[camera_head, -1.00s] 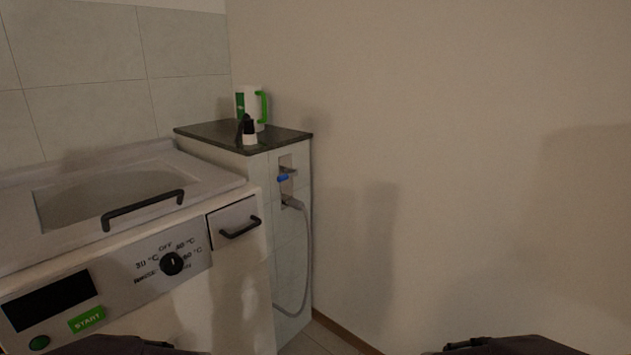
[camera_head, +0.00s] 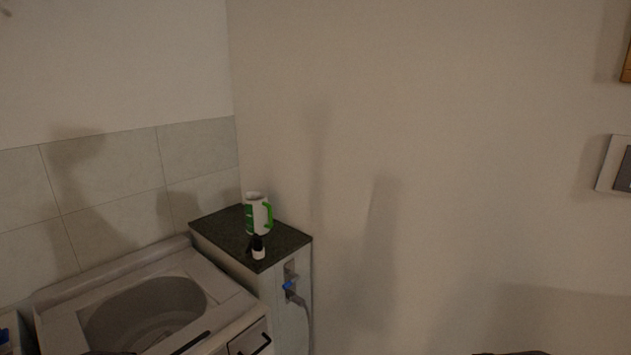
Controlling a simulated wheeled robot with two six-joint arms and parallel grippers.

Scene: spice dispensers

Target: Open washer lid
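The washer (camera_head: 60,296) stands at the lower left, cut off by the bottom edge. Its light top has a large window with a rounded grey tub visible through it. The lid (camera_head: 226,305) appears to lie flat, with its dark bar handle (camera_head: 192,343) at the front edge. The front controls are out of view. Neither gripper is in view; only dark slivers, probably of my arms, show at the bottom edge.
A blue-handled tap (camera_head: 289,285) with a hose is below.

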